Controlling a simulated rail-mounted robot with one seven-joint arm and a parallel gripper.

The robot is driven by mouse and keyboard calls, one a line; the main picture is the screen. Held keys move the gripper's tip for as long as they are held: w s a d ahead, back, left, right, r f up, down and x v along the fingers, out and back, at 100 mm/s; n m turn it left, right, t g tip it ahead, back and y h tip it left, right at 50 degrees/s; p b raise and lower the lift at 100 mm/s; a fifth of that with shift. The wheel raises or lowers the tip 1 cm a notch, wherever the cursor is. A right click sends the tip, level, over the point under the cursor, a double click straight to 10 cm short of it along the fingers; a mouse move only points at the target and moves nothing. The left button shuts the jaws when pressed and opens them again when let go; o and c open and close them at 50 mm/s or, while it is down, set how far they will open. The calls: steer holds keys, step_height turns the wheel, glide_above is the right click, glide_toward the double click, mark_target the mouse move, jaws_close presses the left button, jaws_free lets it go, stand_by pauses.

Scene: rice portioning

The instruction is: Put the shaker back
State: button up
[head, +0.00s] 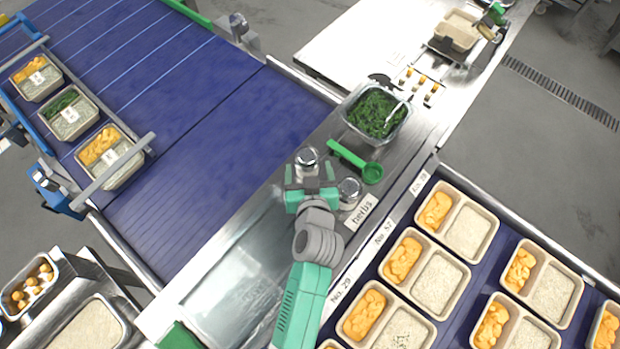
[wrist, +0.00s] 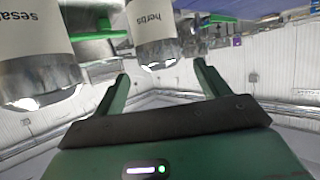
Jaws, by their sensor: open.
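A shaker with a silver cap (head: 307,157) stands upright on the metal counter. It appears to be the white shaker marked "herbs" in the wrist view (wrist: 153,35), which looks upside down there. My gripper (head: 310,172) is open, its fingers on either side of this shaker. In the wrist view, the fingertips (wrist: 161,75) show gaps beside it, with no visible grip. A second silver-capped shaker (head: 349,187) stands just right of my gripper. It appears to be the one marked "sesa…" in the wrist view (wrist: 40,55). A "herbs" label (head: 361,211) lies on the counter beside it.
A green scoop (head: 357,162) and a tub of chopped greens (head: 377,112) lie beyond the shakers. A blue conveyor (head: 200,120) with trays runs at left. Filled trays (head: 428,275) sit at lower right. Bare counter (head: 262,215) is left of my gripper.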

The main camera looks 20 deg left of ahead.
steer(key=v, duration=0.5)
steer(key=shift+w, duration=0.1)
steer(key=w+d+r+t+h, duration=0.1)
steer(key=w+d+r+t, duration=0.2)
steer(key=r, duration=1)
steer(key=w+d+r+t, duration=0.2)
steer(key=w+r+t, duration=0.1)
steer(key=r, duration=1)
steer(key=s+d+r+m+t+h, duration=0.1)
steer(key=s+d+r+t, duration=0.1)
steer(key=r, duration=0.7)
steer(key=s+d+r+m+t+h, duration=0.2)
steer(key=s+r, duration=0.3)
steer(key=r, duration=0.5)
steer(key=s+d+r+m+t+h, duration=0.2)
steer(key=s+d+r+t, duration=0.1)
steer(key=r, duration=0.7)
steer(key=shift+s+d, duration=0.2)
steer(key=shift+s, duration=0.55)
steer(key=shift+r, duration=0.25)
